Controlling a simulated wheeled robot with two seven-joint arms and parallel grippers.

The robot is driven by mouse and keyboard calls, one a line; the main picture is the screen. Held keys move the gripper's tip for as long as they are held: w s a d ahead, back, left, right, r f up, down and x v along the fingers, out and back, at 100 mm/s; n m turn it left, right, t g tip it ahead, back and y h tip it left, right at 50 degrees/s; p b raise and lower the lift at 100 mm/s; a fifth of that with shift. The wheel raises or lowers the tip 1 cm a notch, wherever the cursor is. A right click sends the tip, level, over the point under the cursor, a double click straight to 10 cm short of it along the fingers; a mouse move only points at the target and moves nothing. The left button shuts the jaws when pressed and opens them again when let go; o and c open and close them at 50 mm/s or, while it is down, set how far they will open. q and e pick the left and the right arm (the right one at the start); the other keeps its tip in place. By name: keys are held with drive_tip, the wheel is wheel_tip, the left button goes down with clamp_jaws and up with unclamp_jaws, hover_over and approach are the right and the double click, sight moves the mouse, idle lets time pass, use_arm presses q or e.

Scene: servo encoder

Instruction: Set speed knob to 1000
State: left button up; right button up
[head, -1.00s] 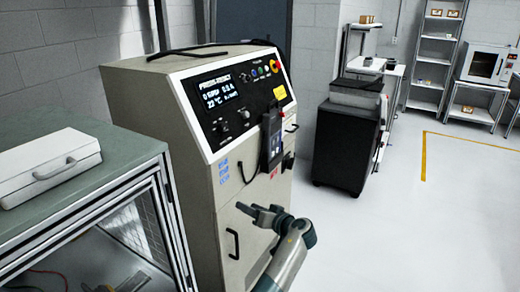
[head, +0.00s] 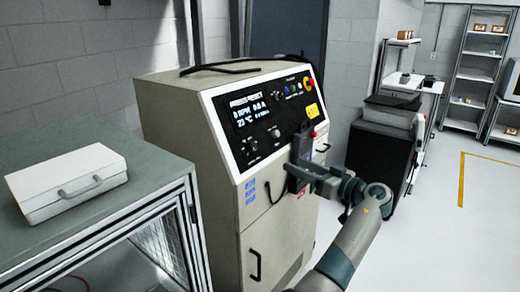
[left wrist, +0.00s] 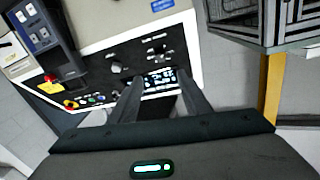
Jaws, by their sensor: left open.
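The control panel (head: 262,115) is on the sloped front of a beige cabinet. Its display (head: 247,108) reads 0 RPM, 0.0 A and 22 °C. I cannot read which is the speed knob. My left gripper (head: 298,170) is in front of the cabinet, below and right of the knob, overlapping the handheld unit. In the left wrist view my open, empty fingers (left wrist: 158,80) point at the upside-down panel, with the knob (left wrist: 116,68) left of them.
The dark handheld unit (left wrist: 38,28) hangs on the cabinet front. A red button (head: 308,83) and yellow label (head: 312,110) are at the panel's right. A mesh-sided bench (head: 150,168) with a white case (head: 66,186) stands left. Floor at the right is clear.

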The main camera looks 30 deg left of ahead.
sight(254, 147)
use_arm(q)
drive_tip(key=p+x, duration=0.8)
drive_tip(key=x, duration=0.7)
drive_tip(key=shift+a+r, duration=0.15)
drive_tip(key=shift+a, duration=0.15)
drive_tip(key=shift+w+a, duration=0.15)
drive_tip(key=shift+a, duration=0.45)
drive_tip(key=c, duration=1)
drive_tip(key=shift+c, duration=0.2)
